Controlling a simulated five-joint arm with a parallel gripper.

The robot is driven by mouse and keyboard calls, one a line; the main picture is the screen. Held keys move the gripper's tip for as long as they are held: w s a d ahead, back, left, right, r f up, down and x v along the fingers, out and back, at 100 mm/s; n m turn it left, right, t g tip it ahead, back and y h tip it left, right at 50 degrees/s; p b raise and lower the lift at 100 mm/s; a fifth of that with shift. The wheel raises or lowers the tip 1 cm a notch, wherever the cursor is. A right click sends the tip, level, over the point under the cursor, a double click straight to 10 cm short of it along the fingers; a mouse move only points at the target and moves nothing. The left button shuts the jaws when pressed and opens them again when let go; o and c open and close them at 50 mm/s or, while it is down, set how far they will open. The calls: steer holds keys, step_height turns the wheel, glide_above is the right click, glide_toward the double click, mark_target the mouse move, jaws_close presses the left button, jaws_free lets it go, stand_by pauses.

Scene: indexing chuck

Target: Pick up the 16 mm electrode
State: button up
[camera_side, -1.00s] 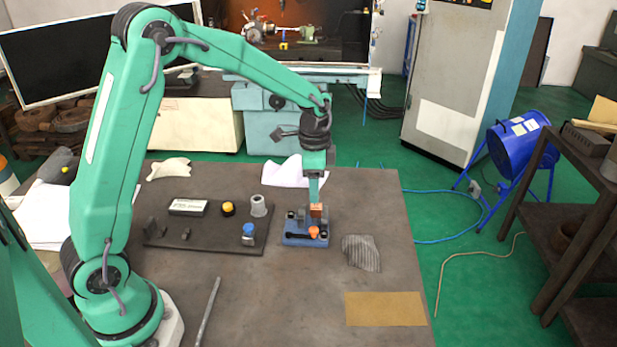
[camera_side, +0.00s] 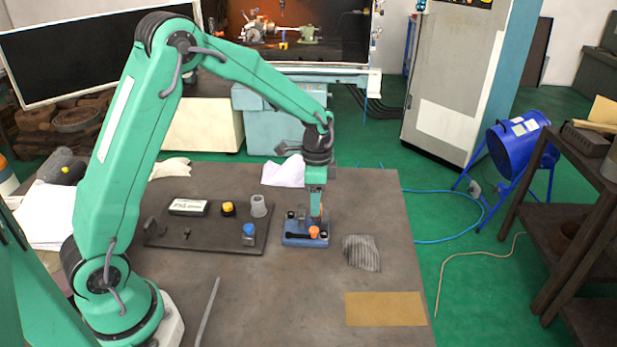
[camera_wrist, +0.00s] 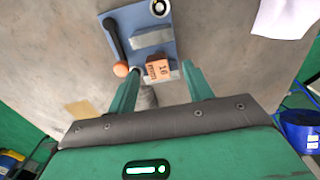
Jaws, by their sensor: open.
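The copper-coloured electrode block (camera_wrist: 157,68), with what looks like "16 mm" on it, sits at the edge of the blue chuck base (camera_wrist: 170,22). In the side view only a sliver of the block shows behind my finger. My gripper (camera_wrist: 160,74) is open, with one finger to each side of the block in the wrist view and visible gaps between. In the side view my gripper (camera_side: 316,204) is low over the blue chuck base (camera_side: 303,240). I cannot tell whether a finger touches the block.
A black lever with an orange knob (camera_wrist: 121,69) is on the chuck, close to my left finger. A dark plate (camera_side: 170,238) with a white box, a yellow-topped part, a grey cup and a blue-topped part lies left. A grey ribbed cloth (camera_side: 361,252) and a tan sheet (camera_side: 385,308) lie right.

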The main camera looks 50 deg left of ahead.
steer(key=shift+s+d+f, duration=0.1)
steer(key=shift+f, duration=2.4)
jaws_close()
steer(key=shift+r, duration=0.2)
steer(key=shift+r, duration=0.6)
steer(key=r, duration=0.3)
steer(key=shift+s+d+r, duration=0.1)
steer(key=shift+d, duration=0.25)
steer(key=s+d+r, duration=0.5)
steer(key=d+r, duration=0.1)
steer(key=d, duration=0.3)
steer(key=shift+s+d+r, duration=0.15)
steer(key=shift+s+d, duration=0.05)
steer(key=shift+d, duration=0.05)
